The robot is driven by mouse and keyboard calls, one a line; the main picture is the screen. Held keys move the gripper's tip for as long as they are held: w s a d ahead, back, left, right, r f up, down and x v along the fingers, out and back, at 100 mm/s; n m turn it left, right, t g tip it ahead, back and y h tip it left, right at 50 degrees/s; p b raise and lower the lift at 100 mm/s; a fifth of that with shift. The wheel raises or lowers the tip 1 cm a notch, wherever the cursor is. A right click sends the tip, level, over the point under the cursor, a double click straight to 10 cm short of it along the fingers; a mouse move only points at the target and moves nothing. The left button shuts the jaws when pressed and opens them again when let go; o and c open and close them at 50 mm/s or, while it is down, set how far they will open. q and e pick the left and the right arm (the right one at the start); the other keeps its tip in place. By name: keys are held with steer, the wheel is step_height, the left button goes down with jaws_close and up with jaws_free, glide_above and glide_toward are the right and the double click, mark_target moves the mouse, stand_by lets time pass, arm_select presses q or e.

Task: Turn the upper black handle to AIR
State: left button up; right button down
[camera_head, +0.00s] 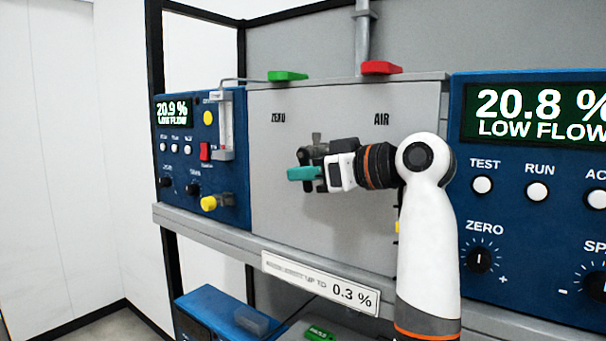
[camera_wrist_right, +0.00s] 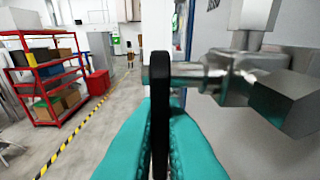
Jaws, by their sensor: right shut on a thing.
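My right gripper (camera_head: 304,173) reaches in from the right in the head view, its teal fingers at the grey panel between the ZERO (camera_head: 278,118) and AIR (camera_head: 381,119) labels. In the right wrist view its teal fingers are shut on the black handle (camera_wrist_right: 160,85), a thin upright bar with one finger on each side. A metal valve body and stem (camera_wrist_right: 215,75) extend to the right from the handle. In the head view the valve (camera_head: 318,150) is partly hidden by my gripper, and the handle cannot be made out clearly. My left gripper is not in view.
A green handle (camera_head: 288,76) and a red handle (camera_head: 381,68) sit at the panel's top edge. Blue analysers stand at left (camera_head: 240,150) and right (camera_head: 530,130). A ledge (camera_head: 235,230) runs below the panel. A red shelf (camera_wrist_right: 45,80) stands far off.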

steer(key=shift+s+d+r+g+h, duration=0.15)
steer(key=shift+d+g+h, duration=0.1)
steer(key=shift+g+h, duration=0.55)
steer(key=shift+s+d+r+g+h, duration=0.2)
steer(key=shift+g+h, duration=0.3)
steer(key=shift+h, duration=0.6)
steer(key=c, duration=1.6)
jaws_free()
steer(key=shift+o, duration=0.3)
steer(key=shift+s, duration=0.1)
steer(key=shift+f, duration=0.15)
